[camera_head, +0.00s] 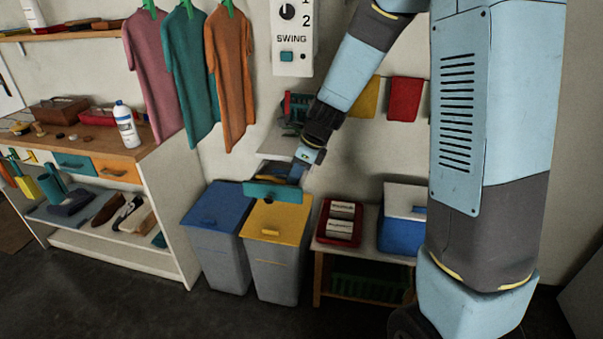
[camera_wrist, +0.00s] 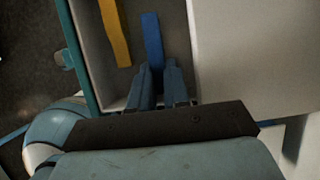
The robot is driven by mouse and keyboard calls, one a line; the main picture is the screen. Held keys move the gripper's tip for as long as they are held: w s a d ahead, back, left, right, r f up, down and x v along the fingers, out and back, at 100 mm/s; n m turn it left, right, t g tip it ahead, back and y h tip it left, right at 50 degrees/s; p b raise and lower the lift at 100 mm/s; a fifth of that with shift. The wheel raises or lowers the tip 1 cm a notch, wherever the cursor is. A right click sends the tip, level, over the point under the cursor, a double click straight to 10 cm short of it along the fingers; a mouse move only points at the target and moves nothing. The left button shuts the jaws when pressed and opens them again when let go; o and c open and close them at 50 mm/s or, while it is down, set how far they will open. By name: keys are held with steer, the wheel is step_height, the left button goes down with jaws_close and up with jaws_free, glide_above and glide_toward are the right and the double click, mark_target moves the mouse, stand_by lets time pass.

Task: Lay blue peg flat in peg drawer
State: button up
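The blue peg (camera_wrist: 152,38) shows in the wrist view over the floor of the open drawer, its long side pointing away from my gripper. My gripper (camera_wrist: 157,68) has its two fingers against both sides of the peg's near end and looks shut on it. I cannot tell whether the peg rests fully on the drawer floor. The open drawer has a teal front (camera_head: 272,191) and pale walls (camera_wrist: 88,50). A yellow peg (camera_wrist: 115,32) lies in it, left of the blue peg. In the head view my gripper (camera_head: 298,172) reaches down into the drawer, its fingertips partly hidden.
A blue-lidded bin (camera_head: 217,207) and a yellow-lidded bin (camera_head: 275,222) stand below the drawer. A low table with a red tray (camera_head: 338,222) and a blue cooler (camera_head: 400,232) is to the right. A workbench (camera_head: 105,139) stands at left, with hanging shirts (camera_head: 190,75) above.

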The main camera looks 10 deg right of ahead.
steer(key=shift+o, duration=0.6)
steer(key=shift+s+f, duration=0.4)
steer(key=shift+f, duration=0.2)
steer(key=shift+w+r, duration=0.1)
steer(key=shift+r, duration=0.3)
steer(key=w+v, duration=0.2)
steer(key=v, duration=0.9)
steer(key=s+d+r+n+t+h, duration=0.1)
steer(key=s+d+r+n, duration=0.2)
steer(key=s+n, duration=0.4)
steer(key=s+d+r+n+t+h, duration=0.1)
steer(key=s+d+r+n, duration=0.2)
steer(key=s+d+n, duration=0.2)
steer(key=s+d+r+n+t+h, duration=0.1)
steer(key=s+d+r+n, duration=0.3)
steer(key=s+n, duration=0.6)
steer(key=shift+s+t+h, duration=0.4)
steer(key=shift+s+h, duration=0.2)
steer(key=shift+s, duration=0.4)
steer(key=shift+r, duration=0.1)
steer(key=shift+w, duration=0.2)
